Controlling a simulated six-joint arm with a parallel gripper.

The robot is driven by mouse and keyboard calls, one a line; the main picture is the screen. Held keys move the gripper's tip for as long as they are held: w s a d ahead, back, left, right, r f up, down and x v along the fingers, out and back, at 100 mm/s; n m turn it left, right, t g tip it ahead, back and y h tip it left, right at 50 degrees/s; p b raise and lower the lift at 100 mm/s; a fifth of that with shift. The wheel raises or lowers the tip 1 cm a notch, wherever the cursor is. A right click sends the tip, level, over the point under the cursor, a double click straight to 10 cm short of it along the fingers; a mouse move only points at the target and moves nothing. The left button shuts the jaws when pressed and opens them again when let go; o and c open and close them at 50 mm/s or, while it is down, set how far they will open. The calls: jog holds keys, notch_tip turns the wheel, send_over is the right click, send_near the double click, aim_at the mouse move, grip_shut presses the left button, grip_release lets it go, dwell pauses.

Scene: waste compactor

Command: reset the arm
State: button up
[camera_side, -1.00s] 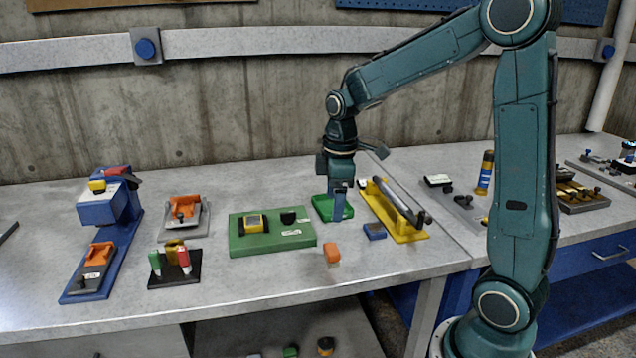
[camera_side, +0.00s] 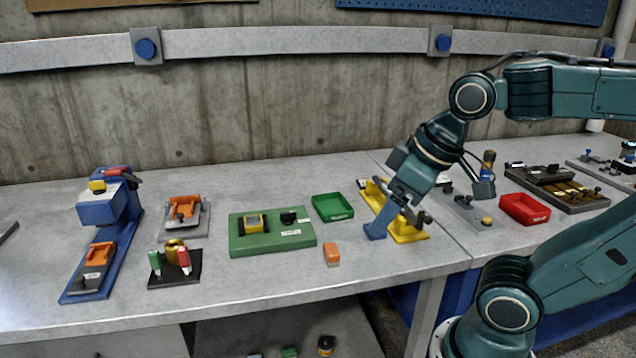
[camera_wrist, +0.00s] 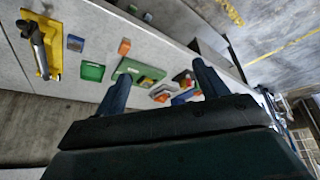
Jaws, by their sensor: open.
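My gripper (camera_side: 378,230) is at the lower left end of my arm, tilted down and to the left in the side view. It appears in front of the yellow stand (camera_side: 408,236) there; I cannot tell how far apart they are. In the wrist view my gripper (camera_wrist: 160,72) has its two fingers wide apart with nothing held between them. The wrist camera looks along the bench from an angle, with the yellow stand (camera_wrist: 42,45) at left and the green tray (camera_wrist: 92,71) further right, both clear of the fingers.
The green tray (camera_side: 333,207) is empty. A green board (camera_side: 272,243), an orange block (camera_side: 332,254), a blue press (camera_side: 104,205) and a small black rack (camera_side: 176,279) stand to the left. A red tray (camera_side: 525,208) stands right of my gripper.

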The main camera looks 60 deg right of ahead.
jog(key=shift+s+a+f+m, duration=0.1)
jog(key=shift+s+a+m, duration=0.05)
jog(key=shift+s, duration=0.25)
jog(key=shift+s+a+m, duration=0.1)
jog(key=shift+s+m, duration=0.05)
jog(key=shift+s, duration=0.25)
dwell(0.8)
